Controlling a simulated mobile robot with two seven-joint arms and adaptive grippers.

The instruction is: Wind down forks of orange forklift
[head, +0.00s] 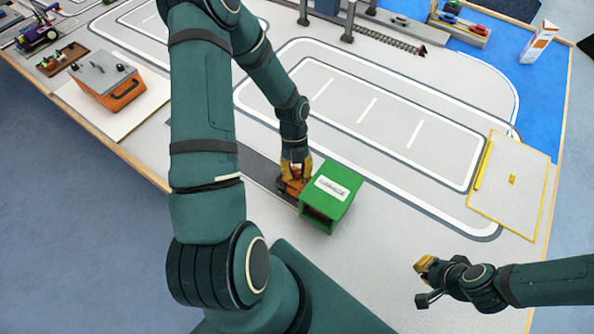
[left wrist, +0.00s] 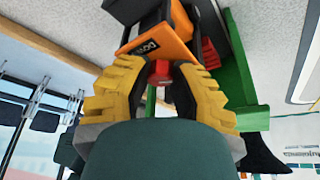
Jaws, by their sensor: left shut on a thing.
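The orange forklift (head: 290,186) stands against the left side of the green garage box (head: 342,188), mostly hidden by my gripper and the box. In the left wrist view, its orange and black body (left wrist: 165,45) fills the upper middle. My left gripper (head: 296,160) reaches down onto it. Its yellow fingers (left wrist: 160,85) are shut around a small red knob (left wrist: 161,69) on the forklift. I cannot make out the height of the forks. My right gripper (head: 422,272) is over the near right side, away from the forklift; its finger opening is unclear.
A yellow-edged board (head: 512,183) lies at the right of the table. An orange and grey box (head: 105,78) stands at the left. Rail track (head: 390,40) and toy cars (head: 450,18) are at the back. The grey road mat in the middle is largely clear.

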